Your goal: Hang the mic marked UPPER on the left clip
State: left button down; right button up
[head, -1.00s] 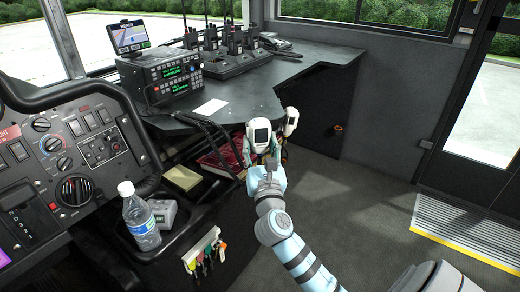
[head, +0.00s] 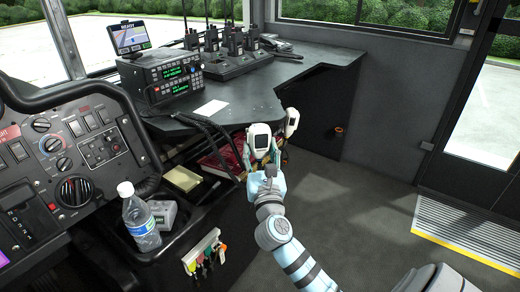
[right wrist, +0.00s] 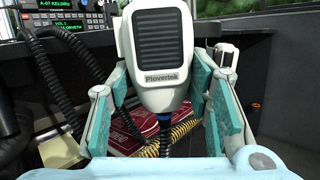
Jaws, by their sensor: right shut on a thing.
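A pale hand mic (head: 260,137) with a dark grille is in my right gripper (head: 262,155), below the front edge of the dark desk. In the right wrist view the same mic (right wrist: 167,50) is upright, with "Plovertek" under its grille and a dark cord leaving its lower end. My right gripper's teal pads (right wrist: 160,90) are shut on its sides. No UPPER mark is readable. A second white mic (head: 291,120) is just behind, to the right; it also shows partly hidden in the right wrist view (right wrist: 229,57). I cannot make out the left clip. My left gripper is not in view.
The desk (head: 262,92) carries a radio unit (head: 168,76), a small screen (head: 128,38) and a rack of handheld radios (head: 232,62). A dark coiled cord (right wrist: 85,65) hangs left of the gripper. A bottle (head: 140,217) stands left. Floor is clear to the right.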

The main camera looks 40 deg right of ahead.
aim_at(260, 160)
jog(key=shift+w+f, duration=0.1)
dwell(0.3)
jog(key=shift+p, duration=0.35)
jog(key=shift+f+b, duration=0.45)
jog(key=shift+f, duration=0.2)
jog(key=shift+f+b, duration=0.35)
jog(key=shift+f, duration=0.2)
jog(key=shift+f, duration=0.1)
jog(key=shift+f+b, duration=0.3)
jog(key=shift+f, duration=0.05)
